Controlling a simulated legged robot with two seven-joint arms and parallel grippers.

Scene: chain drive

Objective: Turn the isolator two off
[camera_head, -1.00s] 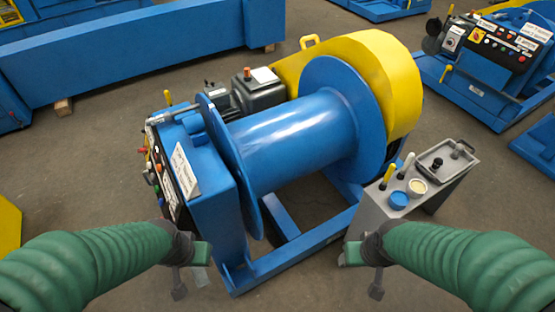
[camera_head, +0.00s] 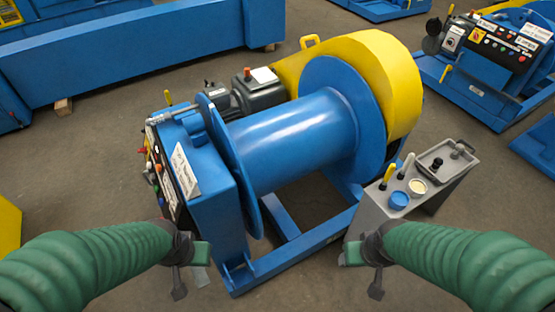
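A blue winch drum (camera_head: 292,138) with a yellow guard (camera_head: 388,80) stands ahead of me. Its control panel (camera_head: 168,180) is on the left end, seen at a steep angle, with several coloured buttons and knobs. I cannot tell which of these is isolator two. A second machine's panel (camera_head: 492,48) at the upper right has a yellow plate and several buttons. My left gripper (camera_head: 192,268) hangs in front of the winch's left end, apart from the panel. My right gripper (camera_head: 362,268) hangs before the grey box. Neither appears to hold anything; their finger openings are unclear.
A grey control box (camera_head: 372,218) with levers, a blue cap and a tray stands at the right of the winch. The blue base frame (camera_head: 300,248) runs along the winch's front. A long blue beam (camera_head: 140,50) lies behind. Bare floor shows between the machines.

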